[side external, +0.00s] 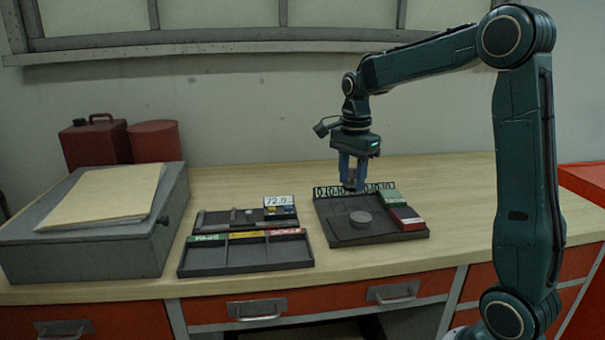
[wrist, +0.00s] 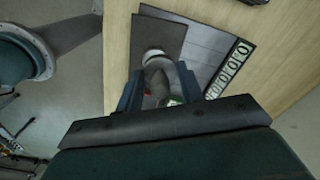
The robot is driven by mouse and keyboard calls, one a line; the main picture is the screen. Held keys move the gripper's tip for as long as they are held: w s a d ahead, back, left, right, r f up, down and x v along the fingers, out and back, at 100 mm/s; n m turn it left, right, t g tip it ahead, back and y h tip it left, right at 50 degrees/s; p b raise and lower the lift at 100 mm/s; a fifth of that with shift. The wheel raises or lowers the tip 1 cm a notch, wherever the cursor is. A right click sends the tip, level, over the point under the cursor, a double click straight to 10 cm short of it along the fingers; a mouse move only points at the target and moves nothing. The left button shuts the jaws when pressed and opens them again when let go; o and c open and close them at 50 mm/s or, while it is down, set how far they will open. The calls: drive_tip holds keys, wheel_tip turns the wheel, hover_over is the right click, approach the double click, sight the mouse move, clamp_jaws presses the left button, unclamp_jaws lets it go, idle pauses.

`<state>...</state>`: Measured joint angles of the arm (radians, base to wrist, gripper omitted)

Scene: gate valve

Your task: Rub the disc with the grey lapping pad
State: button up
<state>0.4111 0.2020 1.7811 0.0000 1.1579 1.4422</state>
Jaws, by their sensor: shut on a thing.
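A green block (side external: 393,199) and a red block (side external: 406,217) sit along the tray's right side. A strip of ring marks (side external: 375,187) runs along its back. A compartment tray (side external: 245,257) and a display (side external: 278,202) reading 72.0 are left. A grey box (side external: 95,235) stands far left.

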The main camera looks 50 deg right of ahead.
sight(354, 217)
drive_tip(key=shift+s+d, duration=0.1)
drive_tip(key=shift+f, duration=3.4)
drive_tip(key=shift+s+d+f, duration=0.3)
drive_tip(key=shift+f, duration=0.35)
drive_tip(key=shift+c, duration=0.3)
drive_tip(key=shift+s+d, duration=1.75)
drive_tip(key=shift+s, duration=0.05)
drive_tip(key=shift+w+a, duration=2.15)
drive_tip(key=shift+w, duration=0.05)
drive_tip(key=shift+r, duration=4.15)
drive_tip(key=shift+d, duration=0.1)
